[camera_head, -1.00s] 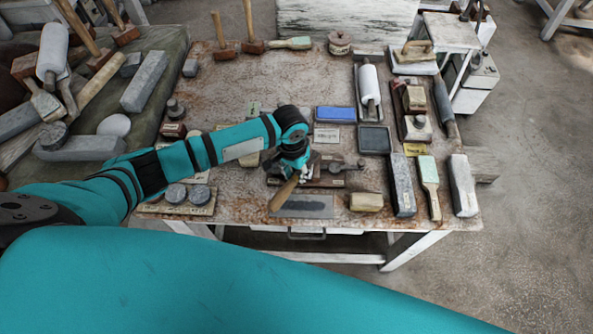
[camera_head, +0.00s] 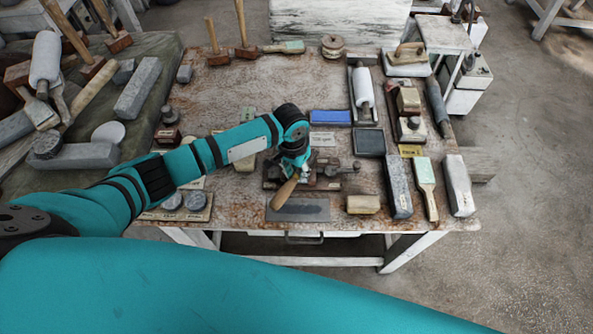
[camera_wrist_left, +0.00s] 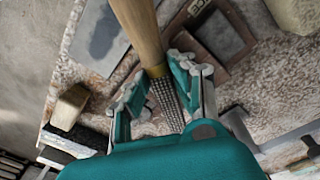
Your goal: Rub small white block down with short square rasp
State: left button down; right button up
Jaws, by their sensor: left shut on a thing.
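My left gripper (camera_head: 292,172) is shut on the short square rasp, over the front middle of the bench. In the left wrist view the rasp's toothed grey body (camera_wrist_left: 167,101) lies between the fingers (camera_wrist_left: 163,95), with its wooden handle (camera_wrist_left: 137,25) sticking out. In the head view the handle (camera_head: 284,193) points toward the bench's front edge. I cannot tell surely which is the small white block: a pale cream block (camera_head: 363,204) lies right of the gripper, and another pale block (camera_head: 244,163) lies left of it, partly behind my arm. My right gripper is out of view.
A brown fixture with metal parts (camera_head: 330,171) lies under and beside the gripper. A flat grey plate (camera_head: 310,209) lies by the front edge. Grey stones (camera_head: 398,187) and a green-topped brush (camera_head: 427,185) stand at right. The bench centre behind my arm (camera_head: 240,90) is fairly clear.

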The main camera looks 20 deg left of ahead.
aim_at(288, 184)
pick_arm(q)
jog(key=shift+s+a+p, duration=0.2)
jog(key=shift+s+p, duration=0.05)
jog(key=shift+s, duration=0.3)
jog(key=shift+s+a+p, duration=0.15)
jog(key=shift+s+p, duration=0.05)
jog(key=shift+s, duration=0.3)
jog(key=shift+s+a+f, duration=0.1)
jog(key=shift+s+a, duration=0.1)
jog(key=shift+s, duration=0.35)
jog(key=shift+s+a, duration=0.15)
jog(key=shift+s, duration=0.4)
jog(key=shift+w+d+b, duration=0.2)
jog(key=shift+w, duration=0.4)
jog(key=shift+w+d+b, duration=0.2)
jog(key=shift+w, duration=0.4)
jog(key=shift+w+d+b, duration=0.25)
jog(key=shift+w+b, duration=0.2)
jog(key=shift+w, duration=0.4)
jog(key=shift+s+a+p, duration=0.25)
jog(key=shift+s+p, duration=0.55)
jog(key=shift+s+a, duration=0.2)
jog(key=shift+s, duration=0.45)
jog(key=shift+s+a, duration=0.2)
jog(key=shift+s, duration=0.45)
